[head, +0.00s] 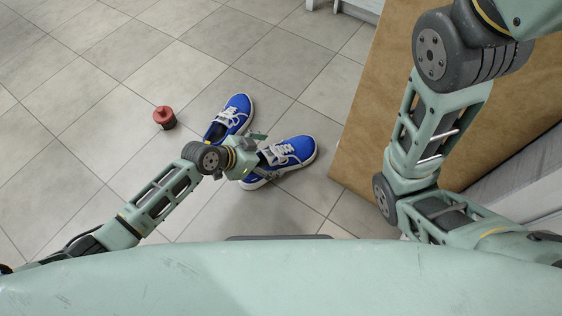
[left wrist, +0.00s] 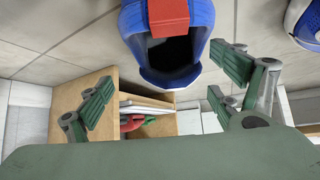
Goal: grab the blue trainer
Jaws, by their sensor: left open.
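Two blue trainers with white laces and soles lie on the tiled floor in the head view. One trainer (head: 237,107) is above my left gripper (head: 262,160). The other trainer (head: 293,150) is right of the gripper, which covers its heel end. In the left wrist view a blue trainer (left wrist: 200,14) shows its dark opening beyond the fingers. A red block-like shape overlaps it; I cannot tell what that is. Part of another blue trainer (left wrist: 300,15) is at the top right. My left gripper's fingers (left wrist: 163,95) are apart with nothing held between them. My right gripper is out of view.
A red round-topped object (head: 164,117) stands on the floor left of the trainers. A brown board-like surface (head: 385,95) is at the right, partly behind my right arm. Open floor lies at the left. A wooden shelf unit (left wrist: 150,127) shows in the left wrist view.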

